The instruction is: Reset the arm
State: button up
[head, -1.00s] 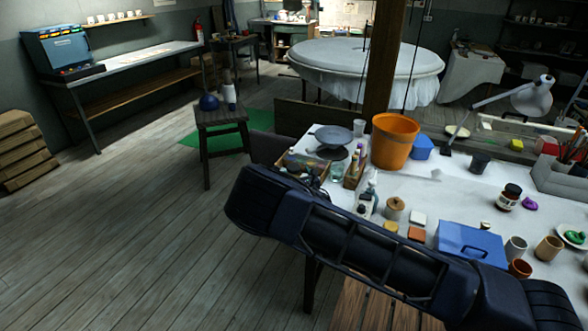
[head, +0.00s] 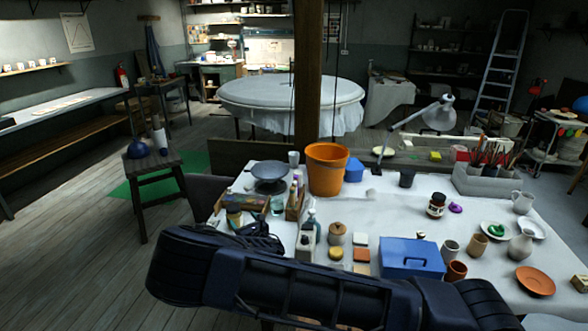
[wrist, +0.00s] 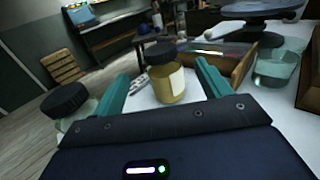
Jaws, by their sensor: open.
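My gripper (wrist: 163,72) shows in the wrist view with its two teal fingers spread apart. A small jar (wrist: 172,86) with a dark lid and yellowish contents stands beyond and between the fingers; no contact with it is visible. In the head view my arm (head: 290,285) stretches across the bottom, in front of the near edge of the white-topped table (head: 385,208). Its far end is near the table's front left corner, where dark parts cover some of the small items.
An orange bucket (head: 327,170), a blue box (head: 411,258), a grey wheel-like dish (head: 270,178) and several jars and cups crowd the table. A wooden post (head: 307,75) rises behind the bucket. A dark stool (head: 152,165) stands left. Wooden floor (head: 75,240) at left is clear.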

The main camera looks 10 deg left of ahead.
jog(key=w+d+r+m+h, duration=0.4)
jog(key=w+d+m, duration=0.2)
jog(key=d+m, duration=0.15)
jog(key=w+d+r+m+h, duration=0.45)
jog(key=d+m, duration=0.25)
jog(key=d, duration=0.2)
jog(key=d+r+m+g+h, duration=0.1)
jog(key=d+r+m+g, duration=0.1)
jog(key=d+r+m, duration=0.55)
jog(key=d+r+m+g+h, duration=0.1)
jog(key=d+r+m+g, duration=0.3)
jog(key=d, duration=0.7)
jog(key=s+d+r+m, duration=0.5)
jog(key=s+d+r, duration=0.1)
jog(key=d, duration=0.3)
jog(key=s+d+r+m, duration=0.5)
jog(key=s+d+r, duration=0.1)
jog(key=d, duration=0.3)
jog(key=s+d+r+m, duration=0.1)
jog(key=s+d+m, duration=0.2)
jog(key=s, duration=0.3)
jog(key=s+d+r+m+g+h, duration=0.1)
jog(key=s+d+r+m, duration=0.1)
jog(key=s, duration=0.5)
jog(key=s+d+r+m+g+h, duration=0.1)
jog(key=s+d+m, duration=0.2)
jog(key=s+d, duration=0.2)
jog(key=shift+s+d+r+m, duration=0.15)
jog(key=shift+s+r+m, duration=0.25)
jog(key=shift+s, duration=0.35)
